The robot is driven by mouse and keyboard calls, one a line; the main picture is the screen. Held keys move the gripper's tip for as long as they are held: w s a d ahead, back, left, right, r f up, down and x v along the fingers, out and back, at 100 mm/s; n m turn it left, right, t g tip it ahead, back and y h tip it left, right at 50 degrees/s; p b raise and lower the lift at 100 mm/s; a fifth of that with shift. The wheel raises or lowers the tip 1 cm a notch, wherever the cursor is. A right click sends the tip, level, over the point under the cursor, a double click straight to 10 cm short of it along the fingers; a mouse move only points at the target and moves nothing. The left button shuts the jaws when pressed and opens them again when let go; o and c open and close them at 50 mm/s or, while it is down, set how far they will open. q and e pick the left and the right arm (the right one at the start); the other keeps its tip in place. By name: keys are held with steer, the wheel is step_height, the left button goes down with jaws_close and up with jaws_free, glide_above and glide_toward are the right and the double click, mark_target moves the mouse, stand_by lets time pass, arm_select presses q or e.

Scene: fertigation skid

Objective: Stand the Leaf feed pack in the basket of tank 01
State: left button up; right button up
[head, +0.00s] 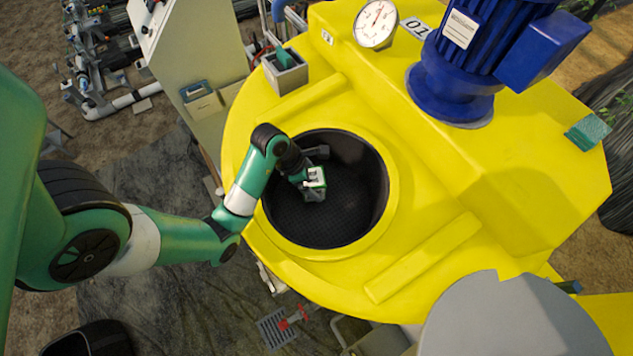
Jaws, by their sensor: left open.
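The yellow tank (425,205) bears a 01 label (415,28). The black, mesh-floored basket (335,225) sits in its round opening. A small green and white pack (316,181) is inside the basket, left of the upper middle. I take it for the Leaf feed pack, but its print is too small to read. My left gripper (308,182) reaches into the basket from the left and is open at the pack. The gripper partly hides the pack, and I cannot tell whether they touch or whether the pack's base rests on the mesh. My right gripper is out of view.
A blue motor (465,65) and a pressure gauge (376,22) rise from the tank behind the opening. A small grey holder (285,72) stands on the tank's far left, and a teal pad (588,132) lies at right. A grey disc (510,318) is at the lower right. The basket's right side is clear.

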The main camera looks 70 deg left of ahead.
arm_select(q)
steer(key=p+v, duration=0.2)
steer(key=v, duration=0.3)
steer(key=shift+w+r, duration=0.1)
steer(key=shift+r, duration=0.25)
steer(key=p+v, duration=0.4)
steer(key=p, duration=0.1)
steer(key=shift+s+r, duration=0.1)
steer(key=shift+s, duration=0.15)
